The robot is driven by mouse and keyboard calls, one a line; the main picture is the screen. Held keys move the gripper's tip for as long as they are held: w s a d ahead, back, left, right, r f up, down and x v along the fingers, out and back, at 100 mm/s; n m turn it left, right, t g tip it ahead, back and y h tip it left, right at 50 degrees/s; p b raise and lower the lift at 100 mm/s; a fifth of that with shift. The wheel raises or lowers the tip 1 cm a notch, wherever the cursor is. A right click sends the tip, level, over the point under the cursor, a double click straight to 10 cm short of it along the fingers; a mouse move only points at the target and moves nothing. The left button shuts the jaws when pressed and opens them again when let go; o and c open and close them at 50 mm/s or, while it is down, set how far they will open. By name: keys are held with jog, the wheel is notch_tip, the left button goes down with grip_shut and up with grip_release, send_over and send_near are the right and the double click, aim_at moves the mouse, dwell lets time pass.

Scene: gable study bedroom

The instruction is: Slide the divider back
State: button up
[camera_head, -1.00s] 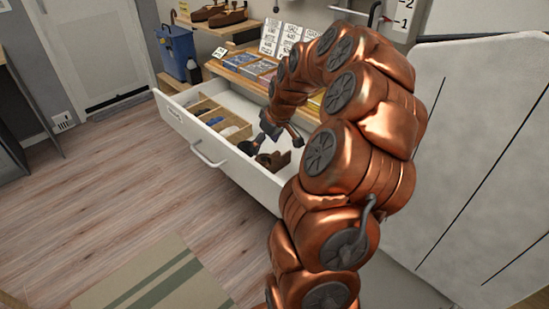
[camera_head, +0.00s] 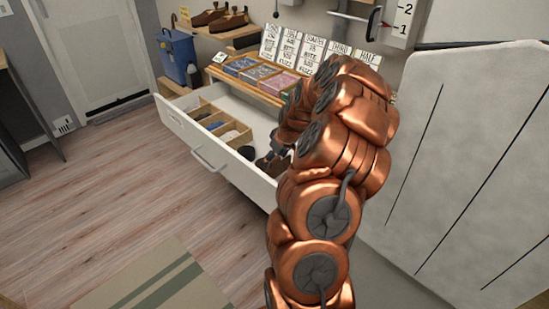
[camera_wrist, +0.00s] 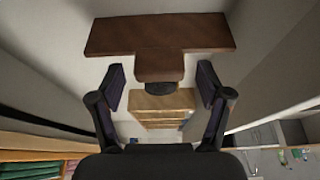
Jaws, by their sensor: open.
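My gripper (camera_wrist: 161,78) is open in the wrist view, with one dark finger on each side. Between and beyond the fingers is a dark brown wooden T-shaped piece (camera_wrist: 160,34), its short stem with a dark end pointing towards me. A light wooden divided tray (camera_wrist: 160,102) shows below that stem, between the fingers. In the head view the tray (camera_head: 213,109) sits at the left of the open white drawer (camera_head: 215,165), with dark and pale items in its compartments. The brown piece (camera_head: 268,163) is partly hidden by my arm. I cannot tell which part is the divider, or any contact.
A wooden display rack (camera_head: 262,82) with coloured packets and lettered cards stands behind the drawer. A blue bin (camera_head: 180,57) stands at the back left. White panels (camera_head: 470,160) rise on the right. The wooden floor (camera_head: 110,190) before the drawer is open.

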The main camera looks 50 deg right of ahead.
jog(key=shift+w+f, duration=0.2)
jog(key=shift+f, duration=0.2)
jog(key=shift+c, duration=0.3)
grip_shut()
